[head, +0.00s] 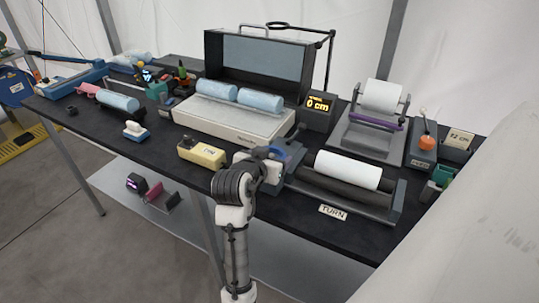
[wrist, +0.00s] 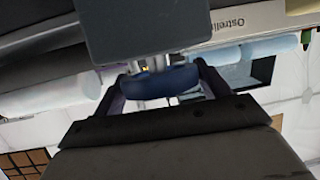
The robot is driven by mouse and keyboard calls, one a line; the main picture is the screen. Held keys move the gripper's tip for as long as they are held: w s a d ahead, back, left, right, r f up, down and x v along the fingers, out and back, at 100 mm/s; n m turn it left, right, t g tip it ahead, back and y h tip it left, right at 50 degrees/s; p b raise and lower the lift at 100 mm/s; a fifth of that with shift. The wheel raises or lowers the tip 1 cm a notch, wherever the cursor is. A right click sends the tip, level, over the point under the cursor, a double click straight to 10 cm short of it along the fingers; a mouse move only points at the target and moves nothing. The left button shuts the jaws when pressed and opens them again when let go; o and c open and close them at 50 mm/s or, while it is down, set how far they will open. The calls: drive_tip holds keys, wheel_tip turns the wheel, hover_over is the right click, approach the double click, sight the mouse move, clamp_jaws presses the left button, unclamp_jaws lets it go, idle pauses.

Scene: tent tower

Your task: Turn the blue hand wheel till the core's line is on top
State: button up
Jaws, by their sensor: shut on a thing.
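The blue hand wheel (wrist: 165,80) sits between the two fingers of my gripper (wrist: 160,88) in the wrist view, and the gripper is shut on it. In the head view my gripper (head: 272,160) is at the left end of the roller stand, and my wrist covers much of the wheel there. The white core (head: 348,170) lies on its side across the dark rollers of the stand (head: 395,213), to the right of my gripper. I see no line on the part of the core that shows. A sign (head: 332,212) reading TURN stands in front of the stand.
A cream machine (head: 232,122) with two blue rolls is behind my gripper. A yellow box (head: 202,152) is close on its left. A second stand with a white roll (head: 382,97) is behind the core. The black table (head: 130,165) has some free room at its front left.

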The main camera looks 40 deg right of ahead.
drive_tip(key=n+t+y+p, duration=0.1)
drive_tip(key=n+t+y, duration=0.1)
drive_tip(key=n+t+y+p, duration=0.1)
drive_tip(key=n+t+y, duration=0.1)
drive_tip(key=n, duration=0.1)
drive_tip(key=shift+s+d+r+t+p, duration=0.2)
drive_tip(key=shift+t+p, duration=0.1)
drive_tip(key=shift+t, duration=0.1)
drive_tip(key=n+t+y, duration=0.1)
drive_tip(key=n+y, duration=0.2)
drive_tip(key=shift+d+n+t+y+p, duration=0.1)
drive_tip(key=shift+n+t+y+p, duration=0.25)
drive_tip(key=shift+n+t+y, duration=0.05)
drive_tip(key=shift+f+n+t+y, duration=0.1)
drive_tip(key=shift+n+t+y, duration=0.2)
drive_tip(key=shift+n+y, duration=1.45)
drive_tip(key=shift+y, duration=0.35)
drive_tip(key=o, duration=1)
drive_tip(key=shift+w, duration=0.1)
drive_tip(key=b+v, duration=0.3)
drive_tip(key=v, duration=1.1)
